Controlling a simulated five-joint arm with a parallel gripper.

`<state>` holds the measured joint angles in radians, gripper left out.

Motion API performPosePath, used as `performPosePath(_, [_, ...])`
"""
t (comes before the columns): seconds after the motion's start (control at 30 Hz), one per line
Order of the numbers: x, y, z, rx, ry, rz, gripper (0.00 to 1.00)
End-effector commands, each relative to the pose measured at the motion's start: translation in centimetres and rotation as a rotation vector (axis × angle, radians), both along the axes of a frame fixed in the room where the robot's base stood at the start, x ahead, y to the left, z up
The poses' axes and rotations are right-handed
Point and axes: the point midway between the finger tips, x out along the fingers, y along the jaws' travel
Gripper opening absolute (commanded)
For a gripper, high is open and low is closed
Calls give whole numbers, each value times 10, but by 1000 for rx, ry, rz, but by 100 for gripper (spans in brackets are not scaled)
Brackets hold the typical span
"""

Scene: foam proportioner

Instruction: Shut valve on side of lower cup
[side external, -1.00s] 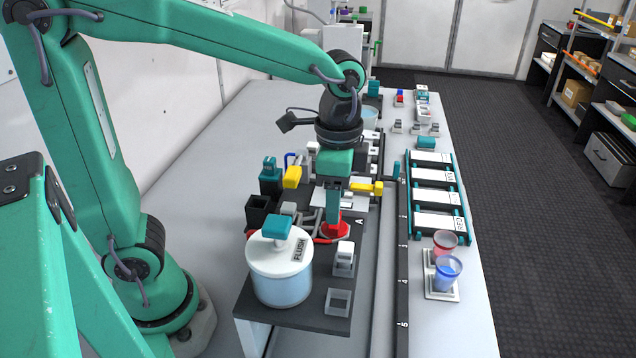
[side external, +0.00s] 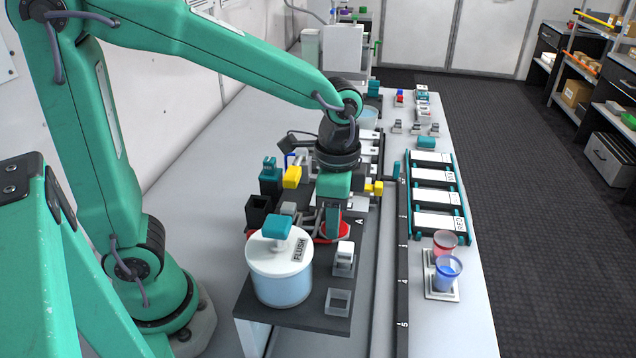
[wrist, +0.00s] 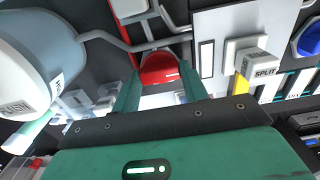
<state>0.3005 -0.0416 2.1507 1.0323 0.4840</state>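A red part (side external: 325,238), perhaps a valve handle or a cup, sits beside the white lidded FLUSH jar (side external: 280,272). In the wrist view the red part (wrist: 163,70) lies between the two teal fingertips of my gripper (wrist: 160,80). The fingers are apart, one on each side of it; I cannot tell whether they touch it. In the side view my gripper (side external: 333,232) points down at the red part and hides some of it. Grey pipes (wrist: 110,40) run to the red part. I cannot pick out the lower cup or its side valve for certain.
Yellow handles (side external: 292,177) stand behind my gripper. A white block (side external: 344,256) stands on the dark plate (side external: 300,318) to the right of the jar. A red cup (side external: 445,241) and a blue cup (side external: 447,270) stand farther right. The bench front right is clear.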

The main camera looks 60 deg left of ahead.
Motion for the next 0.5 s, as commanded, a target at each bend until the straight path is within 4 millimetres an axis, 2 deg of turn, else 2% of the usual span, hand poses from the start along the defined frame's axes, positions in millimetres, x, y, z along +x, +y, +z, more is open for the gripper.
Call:
performPosePath(0.27, [0,0,1,0,0,39,21])
performPosePath(0.5, [0,0,1,0,0,154,21])
